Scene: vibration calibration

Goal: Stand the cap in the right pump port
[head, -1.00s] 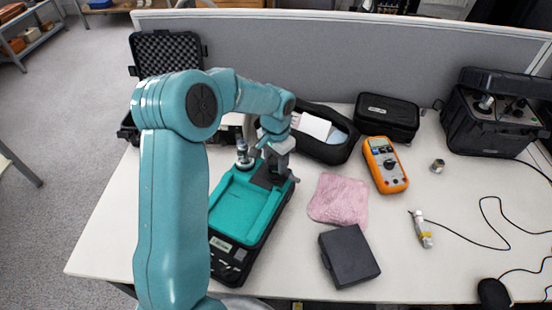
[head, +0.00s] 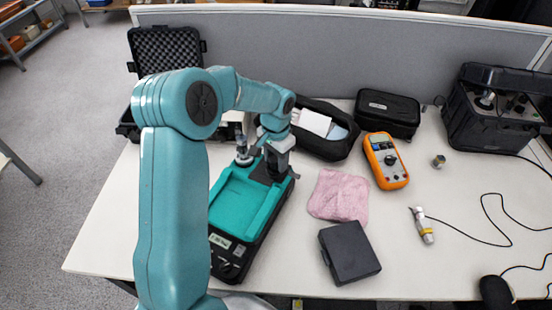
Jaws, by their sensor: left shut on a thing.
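The teal and black pump (head: 238,205) stands on the table in front of my arm. A metal fitting (head: 242,150) stands upright at the left of its far end. My left gripper (head: 274,172) points down over the right side of that end, where the right port is hidden beneath it. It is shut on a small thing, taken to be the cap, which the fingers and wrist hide. I cannot tell whether the cap touches the port. My right gripper is out of view.
A pink cloth (head: 339,195), a dark box (head: 349,253) and an orange multimeter (head: 385,160) lie right of the pump. A black pouch (head: 387,114) and an open soft case (head: 340,148) lie behind. A small metal fitting (head: 439,161) and a cabled sensor (head: 422,225) lie farther right.

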